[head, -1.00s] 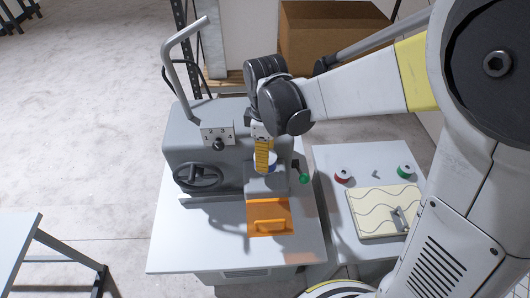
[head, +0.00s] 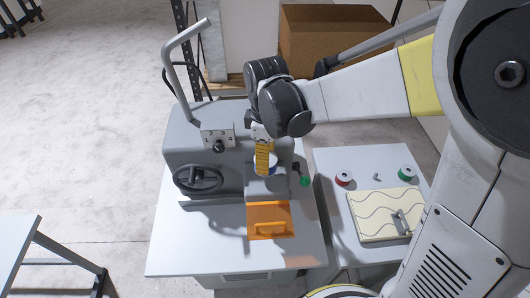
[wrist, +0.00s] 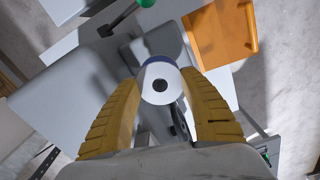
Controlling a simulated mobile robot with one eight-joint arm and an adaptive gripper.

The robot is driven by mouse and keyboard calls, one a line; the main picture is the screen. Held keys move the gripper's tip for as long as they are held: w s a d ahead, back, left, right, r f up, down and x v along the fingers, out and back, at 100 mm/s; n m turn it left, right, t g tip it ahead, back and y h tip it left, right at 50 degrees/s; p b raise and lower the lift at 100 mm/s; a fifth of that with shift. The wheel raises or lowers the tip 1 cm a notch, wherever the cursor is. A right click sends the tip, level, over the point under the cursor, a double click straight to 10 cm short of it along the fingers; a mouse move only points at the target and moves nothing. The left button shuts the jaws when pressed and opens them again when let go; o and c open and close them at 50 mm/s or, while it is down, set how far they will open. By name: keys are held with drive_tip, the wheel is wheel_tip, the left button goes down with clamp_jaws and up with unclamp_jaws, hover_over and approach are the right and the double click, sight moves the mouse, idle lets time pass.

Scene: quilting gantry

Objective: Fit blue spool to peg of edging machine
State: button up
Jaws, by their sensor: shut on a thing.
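The blue spool (wrist: 161,82), with a white end face and a blue rim, sits between the yellow fingers of my gripper (wrist: 160,78) in the wrist view. My gripper is shut on it. In the head view my gripper (head: 264,165) points down over the front of the grey edging machine (head: 222,142), just above its low block at the right. Only a sliver of the spool's blue edge (head: 273,168) shows there. The machine's peg cannot be made out; the spool and fingers cover that spot. I cannot tell whether the spool touches the peg.
An orange plate (head: 268,232) lies in front of the machine. A green-knobbed lever (head: 304,181) stands close at the right of my gripper. The side table holds a red spool (head: 344,178), a green spool (head: 405,174) and a cream quilted panel (head: 375,215). A handwheel (head: 197,177) is at left.

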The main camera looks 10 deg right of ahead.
drive_tip(key=shift+f+b, duration=2)
drive_tip(key=shift+f, duration=0.3)
drive_tip(key=o, duration=1.3)
drive_tip(key=shift+r, duration=0.1)
wheel_tip(320, 180, up, 12)
